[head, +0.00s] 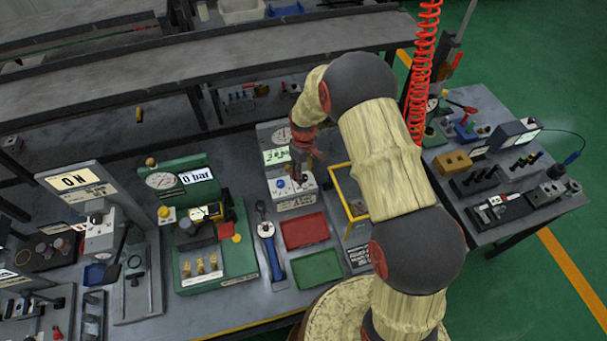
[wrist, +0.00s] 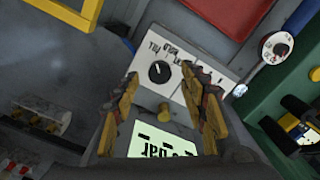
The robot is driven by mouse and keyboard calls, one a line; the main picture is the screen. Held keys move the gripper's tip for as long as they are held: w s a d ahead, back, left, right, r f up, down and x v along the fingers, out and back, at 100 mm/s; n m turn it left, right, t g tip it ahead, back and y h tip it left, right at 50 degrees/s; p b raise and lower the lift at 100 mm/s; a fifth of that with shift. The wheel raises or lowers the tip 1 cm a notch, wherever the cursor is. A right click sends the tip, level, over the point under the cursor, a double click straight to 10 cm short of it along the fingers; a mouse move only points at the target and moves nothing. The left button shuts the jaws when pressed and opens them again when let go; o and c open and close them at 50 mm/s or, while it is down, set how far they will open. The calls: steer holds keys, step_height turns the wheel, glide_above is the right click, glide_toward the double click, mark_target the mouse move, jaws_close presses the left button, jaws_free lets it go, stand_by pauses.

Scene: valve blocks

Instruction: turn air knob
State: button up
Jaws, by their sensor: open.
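A black round knob (wrist: 160,72) with a white pointer line sits on a white labelled panel (wrist: 176,50) in the wrist view. My gripper (wrist: 161,84) is open, with one finger on each side of the knob's line of view; I cannot tell how far above the panel the tips are. In the head view my gripper (head: 306,162) hangs over the grey unit with the white panel (head: 291,187). A lit display (wrist: 160,143) lies on the same unit.
Red (head: 305,230) and green (head: 317,268) trays lie in front of the unit. A yellow-framed bin (head: 345,178) stands close on its right.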

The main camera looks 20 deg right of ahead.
steer(key=shift+f, duration=0.9)
steer(key=shift+c, duration=1.2)
jaws_close()
